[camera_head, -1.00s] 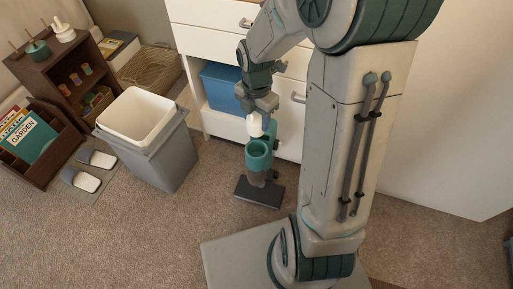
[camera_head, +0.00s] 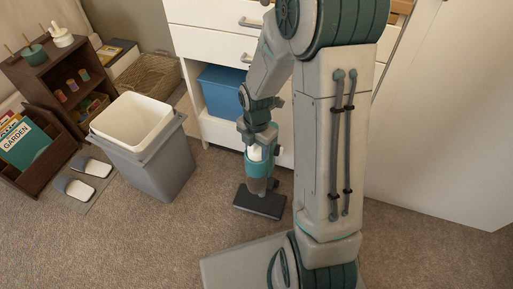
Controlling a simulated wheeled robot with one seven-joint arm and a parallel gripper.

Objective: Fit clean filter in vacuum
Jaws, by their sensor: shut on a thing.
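The vacuum (camera_head: 258,190) stands upright on the carpet, with a dark flat floor head, a clear grey section and a teal upper body. The white filter (camera_head: 255,153) is at the top opening of the vacuum's teal body, directly below my gripper (camera_head: 257,146). My gripper points down and is shut on the filter. The filter's lower part is hidden by the teal rim, so it seems to be at least partly inside. How deep it sits cannot be told.
A grey bin (camera_head: 158,165) with a white liner stands left of the vacuum. A white drawer unit (camera_head: 210,40) with a blue box (camera_head: 220,92) is behind it. Slippers (camera_head: 83,177) and a dark wooden shelf (camera_head: 45,75) are further left. Open carpet lies in front.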

